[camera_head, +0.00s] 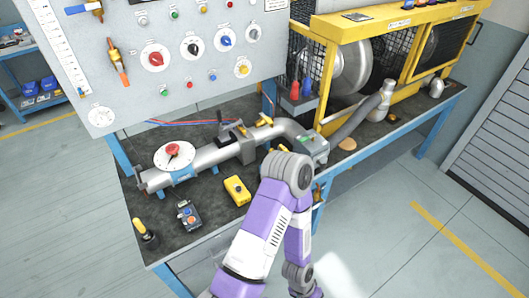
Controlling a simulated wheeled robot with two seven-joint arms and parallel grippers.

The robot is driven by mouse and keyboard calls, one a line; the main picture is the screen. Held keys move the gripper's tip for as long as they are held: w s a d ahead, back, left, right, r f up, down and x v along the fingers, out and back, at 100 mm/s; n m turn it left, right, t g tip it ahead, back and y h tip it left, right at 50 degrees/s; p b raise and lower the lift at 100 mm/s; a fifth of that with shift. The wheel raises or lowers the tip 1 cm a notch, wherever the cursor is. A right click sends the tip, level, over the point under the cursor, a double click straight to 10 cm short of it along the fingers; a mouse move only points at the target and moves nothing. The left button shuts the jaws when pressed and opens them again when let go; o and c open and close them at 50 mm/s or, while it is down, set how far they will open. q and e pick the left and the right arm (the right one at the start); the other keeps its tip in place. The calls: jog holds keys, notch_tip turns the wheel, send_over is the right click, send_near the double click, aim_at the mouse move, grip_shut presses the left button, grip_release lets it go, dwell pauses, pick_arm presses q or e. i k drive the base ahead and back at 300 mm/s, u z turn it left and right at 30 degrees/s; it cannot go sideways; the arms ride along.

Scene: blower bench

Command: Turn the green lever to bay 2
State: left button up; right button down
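A grey diverter-like box (316,147) sits at the right end of the large grey pipe (211,155) on the bench. A small green part (304,139) shows on top of it and may be the green lever. It is too small to tell which way it points, and no bay numbers can be read. One of my purple and white arms reaches up from the bottom middle, its grey joint just below the box, covering its near side. No gripper fingers can be made out.
A red-knobbed white dial (174,155) sits on the pipe's left part. A yellow box (237,190), a grey control box (189,214) and a yellow-handled tool (145,234) lie on the bench front. A hose (357,117) runs toward the yellow-framed blower (404,16). A control panel (128,18) stands behind.

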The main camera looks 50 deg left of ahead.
aim_at(305, 139)
jog(key=k, duration=0.35)
jog(key=u, duration=1.8)
